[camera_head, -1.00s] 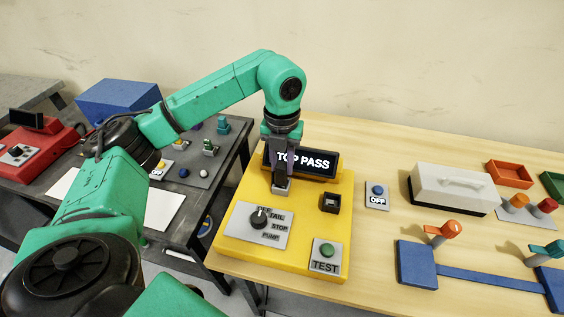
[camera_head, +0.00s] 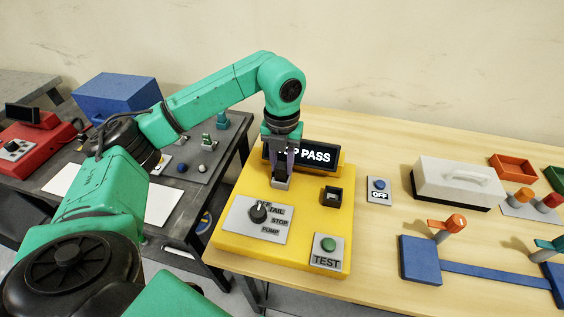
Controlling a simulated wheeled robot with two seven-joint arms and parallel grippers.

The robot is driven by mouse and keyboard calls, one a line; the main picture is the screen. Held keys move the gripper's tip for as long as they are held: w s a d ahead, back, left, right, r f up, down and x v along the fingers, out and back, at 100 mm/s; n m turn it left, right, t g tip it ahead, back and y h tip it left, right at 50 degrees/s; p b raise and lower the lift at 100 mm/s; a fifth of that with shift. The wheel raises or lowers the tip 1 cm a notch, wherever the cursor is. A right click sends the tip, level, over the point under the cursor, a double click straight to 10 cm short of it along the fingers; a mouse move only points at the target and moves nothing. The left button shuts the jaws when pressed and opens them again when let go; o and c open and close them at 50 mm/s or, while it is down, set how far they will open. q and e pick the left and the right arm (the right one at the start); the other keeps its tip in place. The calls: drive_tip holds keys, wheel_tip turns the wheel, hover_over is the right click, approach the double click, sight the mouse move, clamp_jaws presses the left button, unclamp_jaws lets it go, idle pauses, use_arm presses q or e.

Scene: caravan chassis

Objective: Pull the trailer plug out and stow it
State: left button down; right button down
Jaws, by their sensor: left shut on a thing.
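A yellow test box (camera_head: 232,236) stands on the wooden table, with a black display (camera_head: 318,156) at its back that ends in "PASS"; my gripper covers part of the text. My left gripper (camera_head: 281,178) points down over the back left of the box, shut on a small grey block, which I take to be the trailer plug (camera_head: 281,184). I cannot tell whether the block is seated in the box or held just above it. A black square socket (camera_head: 332,196) to its right looks empty. My right gripper is not in view.
The box has a selector knob (camera_head: 258,212) and a green TEST button (camera_head: 328,244). To the right are a blue OFF switch (camera_head: 379,188), a white-topped case (camera_head: 458,186), an orange tray (camera_head: 511,170) and a blue bar fixture (camera_head: 420,260). A dark table (camera_head: 225,150) stands left.

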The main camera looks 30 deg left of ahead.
sight(283, 163)
use_arm(q)
drive_tip(key=c, duration=0.5)
unclamp_jaws()
drive_tip(key=shift+c, duration=0.2)
wheel_tip(283, 163, up, 5)
drive_tip(key=shift+r+b, duration=0.1)
drive_tip(key=shift+b, duration=0.4)
wheel_tip(283, 163, up, 9)
drive_tip(key=p, duration=0.3)
drive_tip(key=shift+r, duration=0.15)
